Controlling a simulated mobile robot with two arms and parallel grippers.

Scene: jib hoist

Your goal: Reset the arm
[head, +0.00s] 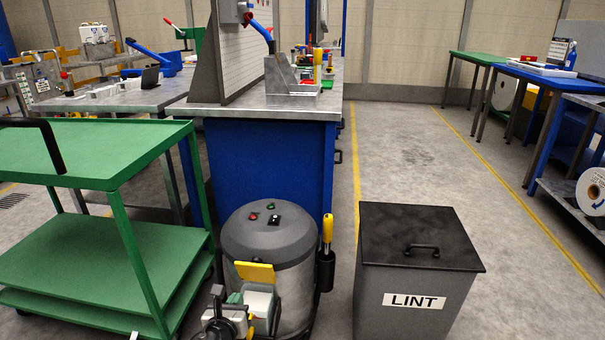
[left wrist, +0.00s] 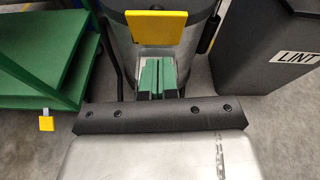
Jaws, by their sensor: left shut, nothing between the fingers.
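My left gripper (head: 236,298) is low in the head view, in front of the grey drum-shaped machine (head: 270,235). In the left wrist view its two green fingers (left wrist: 158,75) lie side by side, shut and empty. A yellow plate (left wrist: 158,27) on the drum's front lies just beyond the fingertips; it also shows in the head view (head: 255,272). I cannot tell whether the fingers touch the drum. My right gripper is not in view.
A green cart (head: 120,135) stands at the left. A dark bin marked LINT (head: 418,265) stands at the right, its lid shut. A blue workbench (head: 265,165) is behind the drum. The floor (head: 420,150) between this bench and the right-hand tables is clear.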

